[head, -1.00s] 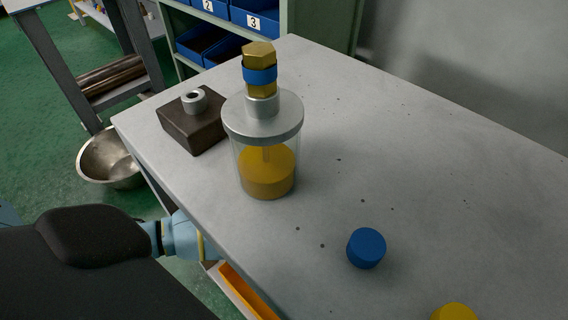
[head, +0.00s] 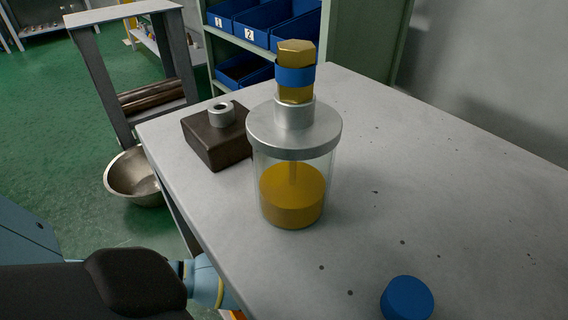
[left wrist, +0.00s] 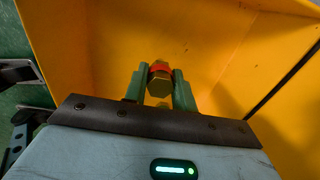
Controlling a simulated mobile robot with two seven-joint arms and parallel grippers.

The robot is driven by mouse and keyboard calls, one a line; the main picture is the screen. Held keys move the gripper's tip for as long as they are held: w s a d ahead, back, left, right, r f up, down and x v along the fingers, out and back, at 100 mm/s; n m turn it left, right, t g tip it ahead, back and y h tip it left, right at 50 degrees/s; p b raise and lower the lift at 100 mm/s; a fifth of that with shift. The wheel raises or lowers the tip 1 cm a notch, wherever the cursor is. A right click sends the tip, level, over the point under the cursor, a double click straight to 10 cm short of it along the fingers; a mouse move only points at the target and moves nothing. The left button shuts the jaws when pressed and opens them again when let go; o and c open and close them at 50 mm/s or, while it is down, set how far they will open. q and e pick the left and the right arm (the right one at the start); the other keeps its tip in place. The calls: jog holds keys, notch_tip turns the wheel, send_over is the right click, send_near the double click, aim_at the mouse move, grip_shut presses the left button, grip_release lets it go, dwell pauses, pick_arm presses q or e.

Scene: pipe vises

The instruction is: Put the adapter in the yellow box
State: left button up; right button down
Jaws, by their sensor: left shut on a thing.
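In the left wrist view, my left gripper (left wrist: 160,88) is shut on a brass hex adapter with a red band (left wrist: 160,72). The adapter sits between the green fingers, with its hex end toward the camera. The yellow box (left wrist: 115,40) surrounds the fingers in that view, its walls and inner surface filling the background. I cannot tell how far the adapter is from the box floor. In the head view my left arm comes in at the lower left, and its gripper is hidden below the table edge. My right gripper is not in view.
A clear jar (head: 292,195) with a metal lid stands on the grey table (head: 450,220), topped by a blue-banded brass fitting (head: 295,75). A dark block (head: 218,145) is beside it and a blue cap (head: 406,299) nearer. A metal bowl (head: 135,178) is on the floor.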

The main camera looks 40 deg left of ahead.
pick_arm(q)
jog(key=shift+f, duration=0.7)
jog(key=shift+f, duration=0.2)
jog(key=o, duration=1)
jog(key=shift+o, duration=0.2)
notch_tip(320, 180, up, 12)
jog(key=p, duration=0.5)
jog(key=shift+r, duration=0.2)
